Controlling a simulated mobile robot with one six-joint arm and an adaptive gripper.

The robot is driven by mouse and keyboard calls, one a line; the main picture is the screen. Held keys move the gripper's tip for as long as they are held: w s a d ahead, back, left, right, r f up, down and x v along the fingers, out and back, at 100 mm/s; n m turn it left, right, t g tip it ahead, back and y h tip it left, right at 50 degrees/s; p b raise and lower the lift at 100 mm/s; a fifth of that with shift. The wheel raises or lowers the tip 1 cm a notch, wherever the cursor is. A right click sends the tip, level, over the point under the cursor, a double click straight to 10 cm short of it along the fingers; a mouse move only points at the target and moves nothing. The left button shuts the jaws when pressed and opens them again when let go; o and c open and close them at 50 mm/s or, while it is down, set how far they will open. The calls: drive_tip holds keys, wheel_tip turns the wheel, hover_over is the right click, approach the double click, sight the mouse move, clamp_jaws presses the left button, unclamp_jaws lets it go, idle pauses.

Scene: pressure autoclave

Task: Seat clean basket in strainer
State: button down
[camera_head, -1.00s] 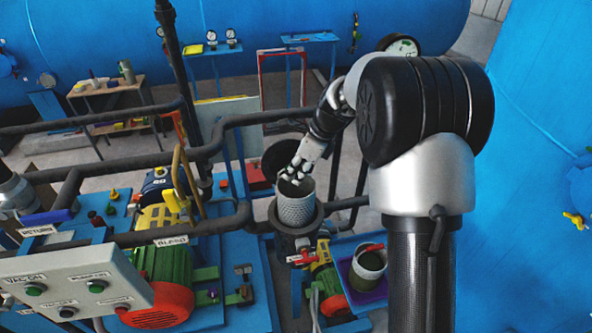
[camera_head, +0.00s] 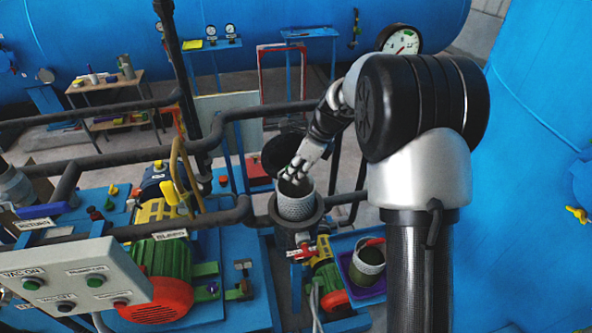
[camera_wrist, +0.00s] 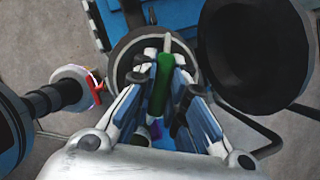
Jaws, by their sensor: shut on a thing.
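The clean basket (camera_head: 296,205) is a light grey perforated cylinder. It stands upright in the mouth of the dark strainer body (camera_head: 296,236), with its upper part still showing above the rim. My gripper (camera_head: 292,181) is at the top of the basket and shut on it. In the wrist view my gripper (camera_wrist: 167,88) points down into the round strainer opening (camera_wrist: 122,58), with a green part between the fingers. The basket is mostly hidden there by the fingers. The strainer's black round lid (camera_head: 283,154) stands open behind the opening; it also shows in the wrist view (camera_wrist: 254,50).
A purple tray (camera_head: 362,291) with a grey container (camera_head: 367,262) sits to the right of the strainer. A red-handled valve (camera_head: 301,251) is on the strainer's front. Dark pipes and a green motor (camera_head: 163,262) are to the left.

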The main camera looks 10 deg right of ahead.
sight(296, 204)
drive_tip(key=shift+f+b, duration=3.4)
drive_tip(key=shift+f, duration=3.25)
drive_tip(key=c, duration=1.5)
unclamp_jaws()
drive_tip(key=shift+c, duration=0.2)
drive_tip(key=v, duration=1.2)
drive_tip(key=shift+r, duration=0.1)
